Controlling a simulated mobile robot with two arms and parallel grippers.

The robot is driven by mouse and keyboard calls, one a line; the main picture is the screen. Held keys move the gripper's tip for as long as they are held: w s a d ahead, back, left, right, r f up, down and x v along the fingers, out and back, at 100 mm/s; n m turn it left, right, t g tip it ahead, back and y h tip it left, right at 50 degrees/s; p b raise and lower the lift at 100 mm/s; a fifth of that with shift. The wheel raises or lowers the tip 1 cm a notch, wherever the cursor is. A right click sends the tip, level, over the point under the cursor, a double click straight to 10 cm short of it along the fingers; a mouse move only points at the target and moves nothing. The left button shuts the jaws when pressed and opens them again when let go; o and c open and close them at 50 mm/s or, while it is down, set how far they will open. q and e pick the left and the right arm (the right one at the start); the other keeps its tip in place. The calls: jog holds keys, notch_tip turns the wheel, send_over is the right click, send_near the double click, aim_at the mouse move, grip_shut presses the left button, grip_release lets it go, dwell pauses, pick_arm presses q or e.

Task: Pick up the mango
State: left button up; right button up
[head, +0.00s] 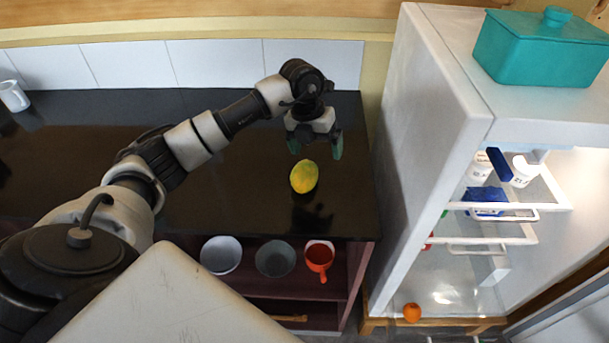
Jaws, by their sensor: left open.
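The mango (304,176) is yellow-green and shows in the head view near the right end of the dark counter (230,205). My left gripper (315,147) is open and empty, with its green-tipped fingers pointing down just behind and above the mango. The fingers look apart from the mango, one to each side of its upper end in the picture. How far the gripper is above the counter is hard to tell. My right gripper is not in view.
An open white fridge (425,150) stands right of the counter, with a teal lidded pot (540,50) on top. An orange (412,312) lies at its bottom. Bowls (221,254) and a red mug (319,258) sit on a shelf below the counter. A white mug (13,96) stands far left.

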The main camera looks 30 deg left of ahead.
aim_at(305, 165)
pick_arm(q)
jog(key=shift+a+r+y, duration=0.2)
jog(key=shift+a+y, duration=0.05)
jog(key=shift+a, duration=0.35)
jog(key=shift+a+r+y, duration=0.15)
jog(key=shift+a+y, duration=0.1)
jog(key=shift+a, duration=0.3)
jog(key=shift+s+a+n+g, duration=0.15)
jog(key=shift+a+n+g, duration=0.15)
notch_tip(305, 165, down, 5)
jog(key=shift+d+f+p, duration=0.15)
jog(key=shift+p, duration=0.5)
jog(key=shift+f, duration=0.3)
jog(key=shift+s+d+f+p, duration=0.1)
jog(key=shift+f+p, duration=0.9)
jog(key=shift+f, duration=1.35)
jog(key=c, duration=1.1)
jog(key=shift+r, duration=0.1)
